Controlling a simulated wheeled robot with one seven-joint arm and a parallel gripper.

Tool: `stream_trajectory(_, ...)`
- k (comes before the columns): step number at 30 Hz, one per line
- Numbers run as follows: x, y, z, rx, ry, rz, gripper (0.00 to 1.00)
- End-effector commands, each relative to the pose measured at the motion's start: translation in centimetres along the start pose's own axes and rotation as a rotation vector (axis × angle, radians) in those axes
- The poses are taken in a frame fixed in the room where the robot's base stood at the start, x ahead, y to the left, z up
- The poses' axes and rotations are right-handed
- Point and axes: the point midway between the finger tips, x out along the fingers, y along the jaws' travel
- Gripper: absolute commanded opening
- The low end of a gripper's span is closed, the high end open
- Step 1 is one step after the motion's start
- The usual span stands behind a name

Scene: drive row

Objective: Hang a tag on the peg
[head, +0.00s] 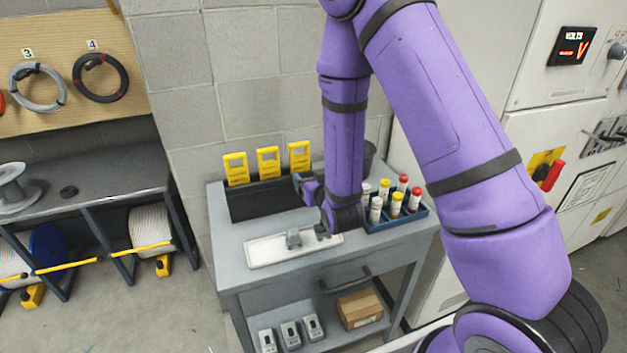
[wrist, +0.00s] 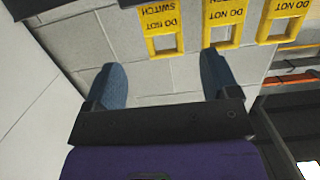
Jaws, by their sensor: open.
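Three yellow tags stand in a row at the back of the grey cart: a left one (head: 236,168), a middle one (head: 268,162) and a right one (head: 299,155). In the wrist view the tags (wrist: 162,28) (wrist: 223,22) (wrist: 284,20) show upside down, with "DO NOT" lettering. My gripper (head: 303,186) is low over the cart, in front of the right tag. In the wrist view its blue fingers (wrist: 163,80) are wide apart with nothing between them; the tags lie beyond the tips. I cannot make out the peg for certain.
The cart (head: 228,246) carries a white tray (head: 268,250) with a small grey part, and a blue rack (head: 420,216) of red- and yellow-capped tubes. A cabinet at right has a red handle (head: 553,175). Coiled cables hang on a board (head: 45,55) at left.

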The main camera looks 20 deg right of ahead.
Motion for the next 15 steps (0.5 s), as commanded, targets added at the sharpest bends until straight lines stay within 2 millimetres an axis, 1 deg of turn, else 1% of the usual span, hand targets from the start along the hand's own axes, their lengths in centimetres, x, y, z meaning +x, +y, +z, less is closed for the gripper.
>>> stream_trajectory(3,0.0,-0.1,0.5,-0.004,0.014,0.0,0.81)
stream_trajectory(7,0.6,-0.1,0.5,-0.005,0.02,0.0,0.81)
stream_trajectory(15,3.0,-0.1,0.4,-0.005,0.019,-0.001,0.81)
